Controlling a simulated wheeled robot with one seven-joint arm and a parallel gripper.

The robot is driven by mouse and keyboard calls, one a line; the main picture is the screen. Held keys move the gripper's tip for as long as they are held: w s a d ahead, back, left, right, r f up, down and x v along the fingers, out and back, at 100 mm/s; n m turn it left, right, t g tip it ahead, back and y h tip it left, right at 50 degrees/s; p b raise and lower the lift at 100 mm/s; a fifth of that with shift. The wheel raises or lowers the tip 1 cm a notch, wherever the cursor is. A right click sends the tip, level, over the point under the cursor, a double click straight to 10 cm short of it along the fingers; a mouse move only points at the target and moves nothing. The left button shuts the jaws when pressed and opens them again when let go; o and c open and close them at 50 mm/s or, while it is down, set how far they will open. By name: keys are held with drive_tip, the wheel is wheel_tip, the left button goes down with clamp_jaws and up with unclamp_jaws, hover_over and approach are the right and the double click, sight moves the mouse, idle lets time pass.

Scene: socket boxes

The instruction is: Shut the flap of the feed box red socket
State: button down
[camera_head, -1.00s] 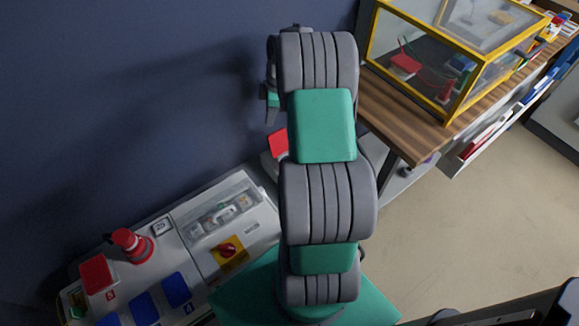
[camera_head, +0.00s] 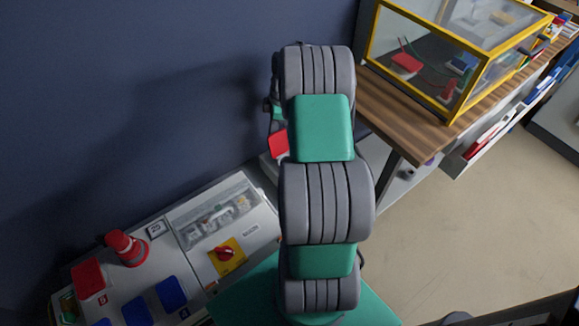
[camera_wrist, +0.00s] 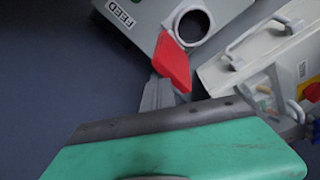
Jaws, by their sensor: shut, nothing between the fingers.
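The feed box (camera_wrist: 140,18) is a grey box with a "FEED" label, at the top of the wrist view. Its round socket opening (camera_wrist: 191,25) is uncovered. The red flap (camera_wrist: 173,65) stands open beside the opening, hanging toward my gripper. In the head view the flap (camera_head: 278,146) shows as a red patch left of my arm, with most of the box hidden. My gripper (camera_wrist: 158,88) is shut and empty, its grey fingers right at the flap's lower end. I cannot tell whether they touch it.
A pale panel box with a handle (camera_wrist: 265,38) stands right of the feed box. A yellow-framed case (camera_head: 450,60) sits on a wooden bench at right.

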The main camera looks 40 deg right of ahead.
sight(281, 145)
drive_tip(key=f, duration=0.1)
drive_tip(key=f+b, duration=0.1)
drive_tip(key=shift+s+a+f, duration=0.2)
drive_tip(key=shift+f, duration=0.1)
drive_tip(key=shift+s+f, duration=0.15)
drive_tip(key=shift+s, duration=0.05)
drive_tip(key=shift+s+a, duration=0.15)
drive_tip(key=shift+s, duration=1.85)
drive_tip(key=shift+w+d+f, duration=0.1)
drive_tip(key=shift+d+f, duration=0.1)
drive_tip(key=shift+d, duration=0.15)
drive_tip(key=shift+w+d+r, duration=0.15)
drive_tip(key=shift+d+r, duration=0.05)
drive_tip(key=shift+d, duration=0.05)
wheel_tip(281, 145, up, 8)
drive_tip(key=p, duration=0.4)
drive_tip(key=shift+w+a+f, duration=0.2)
drive_tip(key=shift+a+f, duration=0.05)
drive_tip(key=shift+a, duration=0.1)
